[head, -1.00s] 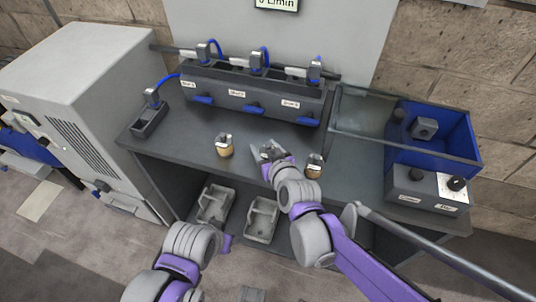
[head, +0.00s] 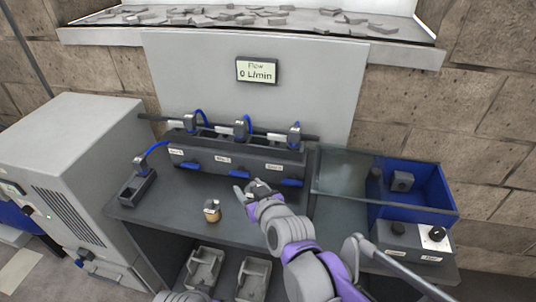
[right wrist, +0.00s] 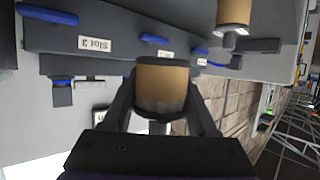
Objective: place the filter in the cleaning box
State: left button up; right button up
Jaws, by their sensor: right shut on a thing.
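My right gripper (head: 258,188) is shut on a filter, a tan cylinder with a dark end, clear in the right wrist view (right wrist: 162,82) between the two fingers (right wrist: 160,105). In the head view the gripper is just in front of the slot housing and mostly hides this filter. A second tan filter (head: 212,211) stands upright on the bench to its left; a tan cylinder also shows at the top of the right wrist view (right wrist: 234,14). The blue cleaning box (head: 432,190) is at the right, open at the top, with a grey block inside. My left gripper is out of view.
The dark slot housing (head: 235,158) with blue levers and hoses stands at the bench's back. A clear-walled section (head: 340,175) adjoins the blue box. A knob panel (head: 412,240) is in front of it. Two grey trays (head: 205,268) are below the bench.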

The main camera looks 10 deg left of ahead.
notch_tip(320, 180, up, 14)
jog(key=w+p, duration=0.1)
jog(key=p, duration=1)
jog(key=w+d+f+m+h+b, duration=0.1)
jog(key=w+d, duration=0.2)
jog(key=d, duration=0.3)
jog(key=w+d+f+m+t+h+b, duration=0.1)
jog(key=w+d+b, duration=0.1)
jog(key=d, duration=0.4)
jog(key=w+d+f+m+t+h+b, duration=0.1)
jog(key=w+d+f+m+h, duration=0.1)
jog(key=d, duration=0.4)
jog(key=shift+w+d+b, duration=0.35)
jog(key=shift+w, duration=0.5)
jog(key=d+m+h, duration=0.1)
jog(key=d, duration=0.3)
jog(key=w+d+m+h+b, duration=0.1)
jog(key=d, duration=0.4)
jog(key=w+d+f+h+b, duration=0.1)
jog(key=d, duration=0.3)
jog(key=shift+d+f+m, duration=0.1)
jog(key=shift+d+m, duration=0.05)
jog(key=shift+m, duration=0.25)
jog(key=d+m+h+b, duration=0.2)
jog(key=d+h, duration=0.1)
jog(key=d, duration=0.8)
notch_tip(320, 180, down, 10)
jog(key=b, duration=0.2)
jog(key=shift+s+d, duration=0.15)
jog(key=shift+d, duration=0.05)
